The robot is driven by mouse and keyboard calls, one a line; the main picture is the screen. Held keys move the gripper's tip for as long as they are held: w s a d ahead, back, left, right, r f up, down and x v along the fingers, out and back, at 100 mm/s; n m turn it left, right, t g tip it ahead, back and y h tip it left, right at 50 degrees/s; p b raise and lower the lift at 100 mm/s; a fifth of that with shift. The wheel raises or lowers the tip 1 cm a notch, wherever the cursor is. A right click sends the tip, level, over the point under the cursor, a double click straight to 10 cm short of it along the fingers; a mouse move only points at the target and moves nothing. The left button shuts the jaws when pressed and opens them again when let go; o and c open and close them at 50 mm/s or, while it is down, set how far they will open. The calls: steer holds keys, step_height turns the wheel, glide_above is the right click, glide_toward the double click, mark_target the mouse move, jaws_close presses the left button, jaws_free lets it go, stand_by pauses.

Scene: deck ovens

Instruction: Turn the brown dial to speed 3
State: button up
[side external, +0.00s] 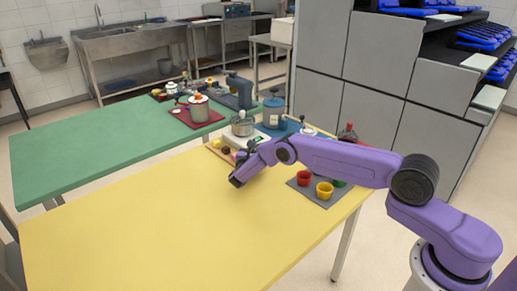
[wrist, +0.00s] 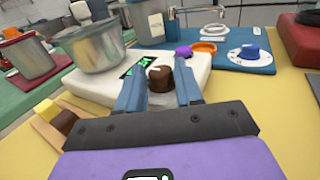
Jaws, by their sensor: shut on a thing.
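The brown dial (wrist: 160,78) is on the front of a white device (wrist: 98,86) with a dark display showing green marks. A white mark shows on top of the dial. My gripper (wrist: 158,92) is shut on the dial, one blue finger on each side of it. Which speed the dial points to cannot be read. In the side external view my gripper (side external: 236,181) is low at the device's front, and the dial is hidden there.
A metal pot (wrist: 93,46) stands on the device. A blue board (wrist: 226,58) with a blue knob (wrist: 249,52) lies to the right. A wooden tray (wrist: 48,122) with small blocks is at the left. Red and yellow cups (side external: 324,190) stand on a grey mat. The front yellow table (side external: 150,235) is clear.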

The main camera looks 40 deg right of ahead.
steer(key=shift+w+a+m+g+h, duration=0.1)
steer(key=shift+m+g+h, duration=0.6)
steer(key=shift+g, duration=0.4)
stand_by(0.3)
steer(key=o, duration=1)
steer(key=v, duration=1.7)
steer(key=shift+a+r, duration=0.15)
steer(key=shift+a, duration=0.05)
